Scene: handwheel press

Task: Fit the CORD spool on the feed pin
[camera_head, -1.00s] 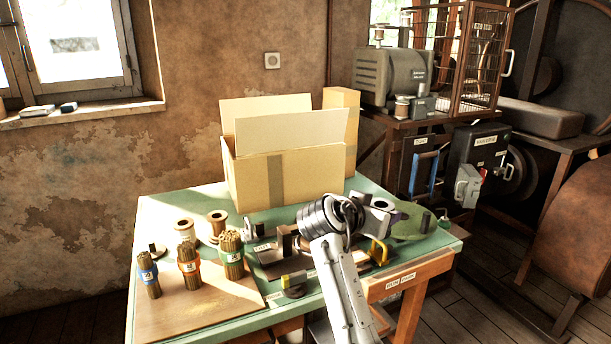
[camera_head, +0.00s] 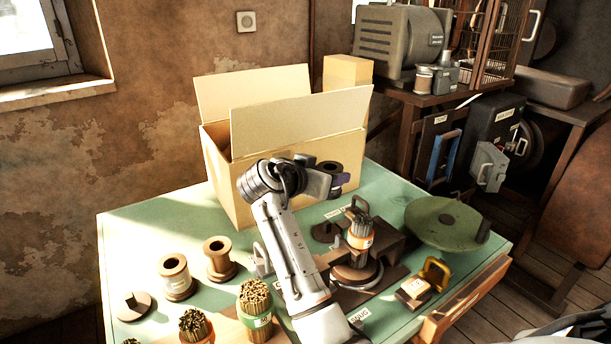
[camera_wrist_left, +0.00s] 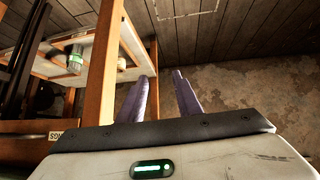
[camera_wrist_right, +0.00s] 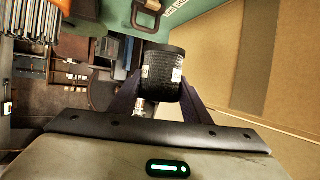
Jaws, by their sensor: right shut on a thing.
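A dark spool (camera_head: 328,168) with a hollow core is in my right gripper (camera_head: 338,183), held above the green table in front of the cardboard box. The right wrist view shows the spool's black windings (camera_wrist_right: 158,72) between the two fingers, with a white label too small to read. A dark disc with a short upright peg (camera_head: 325,231) stands on the table below the held spool, apart from it. I cannot tell whether it is the feed pin. My left gripper (camera_wrist_left: 161,85) is open and empty, away from the table top; the head view does not show it.
The open cardboard box (camera_head: 290,150) stands close behind the held spool. Two spools (camera_head: 175,278) (camera_head: 220,259) and several stick bundles (camera_head: 255,305) are at left. Another bundle (camera_head: 359,235) stands on the handwheel press fixture. A green round plate (camera_head: 445,222) is at right.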

